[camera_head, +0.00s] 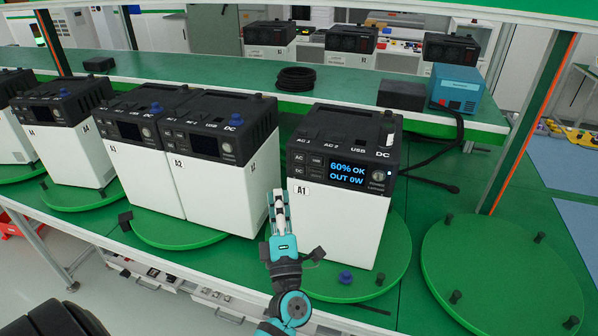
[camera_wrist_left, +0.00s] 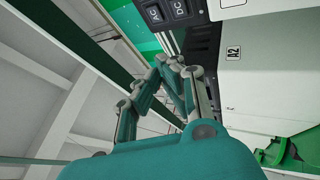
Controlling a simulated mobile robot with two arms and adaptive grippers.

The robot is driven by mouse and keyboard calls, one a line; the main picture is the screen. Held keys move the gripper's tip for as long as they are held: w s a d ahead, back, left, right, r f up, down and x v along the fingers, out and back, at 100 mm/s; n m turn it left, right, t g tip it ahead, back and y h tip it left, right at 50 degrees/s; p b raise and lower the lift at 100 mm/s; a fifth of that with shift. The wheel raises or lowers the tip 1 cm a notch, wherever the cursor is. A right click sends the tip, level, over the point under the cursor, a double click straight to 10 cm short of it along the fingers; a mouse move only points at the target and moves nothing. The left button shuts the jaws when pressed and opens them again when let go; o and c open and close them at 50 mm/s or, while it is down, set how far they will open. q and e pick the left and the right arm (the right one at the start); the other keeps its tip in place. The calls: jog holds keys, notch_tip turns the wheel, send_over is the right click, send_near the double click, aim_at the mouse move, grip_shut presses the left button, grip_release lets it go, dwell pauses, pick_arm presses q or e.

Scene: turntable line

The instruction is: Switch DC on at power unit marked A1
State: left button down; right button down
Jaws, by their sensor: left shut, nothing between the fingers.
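Power unit A1 (camera_head: 335,225) is a white box with a black top, upright on a green turntable disc (camera_head: 395,250). Its lit screen (camera_head: 347,174) reads "60% OK, OUT 0W". The DC button (camera_head: 299,170) sits below the AC button (camera_head: 299,158), left of the screen. My left gripper (camera_head: 278,196) is shut and empty, fingers pointing up, by the lower left of A1's front, below the buttons. It also shows in the left wrist view (camera_wrist_left: 178,65), near dark AC and DC buttons (camera_wrist_left: 166,12); I cannot tell which unit they belong to. My right gripper is not in view.
Unit A2 (camera_head: 215,195) stands left of A1, with more units further left. A blue knob (camera_head: 345,277) lies on the disc before A1. An empty disc (camera_head: 500,270) is at right. Behind are a black box (camera_head: 402,95), a blue device (camera_head: 455,88) and a coiled cable (camera_head: 296,78).

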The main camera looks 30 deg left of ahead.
aim_at(299, 170)
pick_arm(q)
jog(key=w, duration=0.2)
jog(key=w+a, duration=0.1)
jog(key=w, duration=0.1)
jog(key=w+b, duration=0.1)
jog(key=w, duration=0.1)
jog(key=shift+w+a, duration=0.15)
jog(key=shift+a, duration=0.1)
dwell(0.4)
dwell(0.8)
jog(key=shift+w+a, duration=0.1)
jog(key=shift+w, duration=0.3)
jog(key=shift+w+a, duration=0.1)
jog(key=shift+w, duration=0.2)
dwell(0.5)
jog(key=shift+s, duration=0.15)
jog(key=shift+s+d, duration=0.2)
jog(key=shift+s, duration=0.4)
